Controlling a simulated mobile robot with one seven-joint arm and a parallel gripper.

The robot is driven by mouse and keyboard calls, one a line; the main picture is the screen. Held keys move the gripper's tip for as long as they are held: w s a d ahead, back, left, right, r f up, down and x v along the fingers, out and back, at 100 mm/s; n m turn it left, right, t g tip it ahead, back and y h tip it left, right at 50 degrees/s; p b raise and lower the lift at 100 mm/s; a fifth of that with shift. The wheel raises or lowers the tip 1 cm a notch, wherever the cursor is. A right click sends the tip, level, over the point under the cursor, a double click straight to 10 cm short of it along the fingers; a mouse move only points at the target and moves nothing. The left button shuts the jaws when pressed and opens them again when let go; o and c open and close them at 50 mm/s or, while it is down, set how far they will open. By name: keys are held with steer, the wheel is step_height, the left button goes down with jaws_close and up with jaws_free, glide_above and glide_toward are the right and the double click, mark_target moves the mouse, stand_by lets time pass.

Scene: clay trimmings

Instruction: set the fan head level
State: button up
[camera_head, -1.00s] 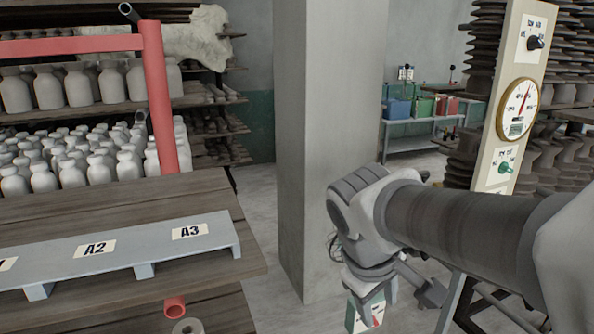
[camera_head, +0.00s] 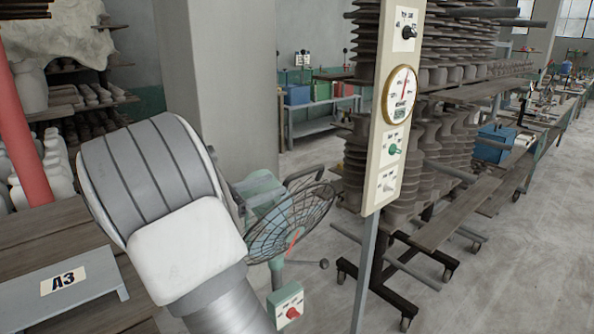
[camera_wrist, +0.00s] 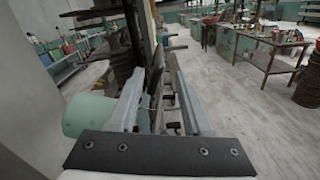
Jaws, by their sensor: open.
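The fan stands right of my arm in the head view. Its wire cage (camera_head: 290,225) looks tilted, with the green motor housing (camera_head: 262,195) at its upper left, partly hidden by my arm. A red part shows inside the cage. A small lever with a dark knob (camera_head: 322,264) sticks out to the right below the cage. My gripper (camera_wrist: 160,80) is open in the wrist view, with two pale fingers apart. A rounded pale green thing (camera_wrist: 88,115), perhaps the motor housing, lies just left of the left finger; I cannot tell if they touch.
A control box with a red knob (camera_head: 290,312) sits low on the fan stand. A tall panel with a gauge (camera_head: 400,95) stands to the right, before racks of dark ribbed ware (camera_head: 450,150). A wooden table (camera_head: 40,232) is at left.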

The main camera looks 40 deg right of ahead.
mark_target(318, 168)
steer(key=d, duration=0.8)
steer(key=w+d+p, duration=0.1)
steer(key=d, duration=0.3)
jaws_close()
steer(key=shift+f, duration=0.1)
stand_by(1.0)
